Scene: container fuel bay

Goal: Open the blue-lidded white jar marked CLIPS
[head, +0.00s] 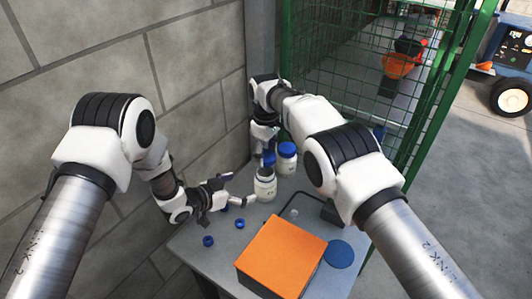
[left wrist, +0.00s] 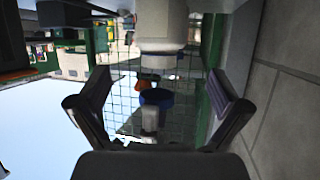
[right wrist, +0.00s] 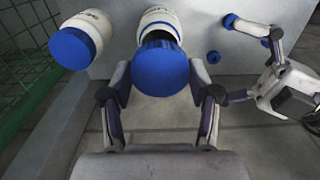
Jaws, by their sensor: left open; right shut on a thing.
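A white jar (head: 265,187) stands uncovered on the grey table, its dark mouth showing. My right gripper (right wrist: 162,92) is shut on a blue lid (right wrist: 162,70), held above and apart from this jar, which also shows in the right wrist view (right wrist: 158,22). The lid also shows in the head view (head: 268,158). My left gripper (head: 232,190) is open and empty to the left of the jar. In the left wrist view the jar (left wrist: 160,28) is beyond the open fingers. Its lettering is too small to read.
A second white jar with a blue lid (head: 287,150) stands just behind. Small blue rings (head: 208,241) lie at the table's left front. An orange-topped box (head: 282,255) and a blue disc (head: 339,253) occupy the front right. A block wall (head: 200,75) and green mesh fence (head: 345,60) enclose the table.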

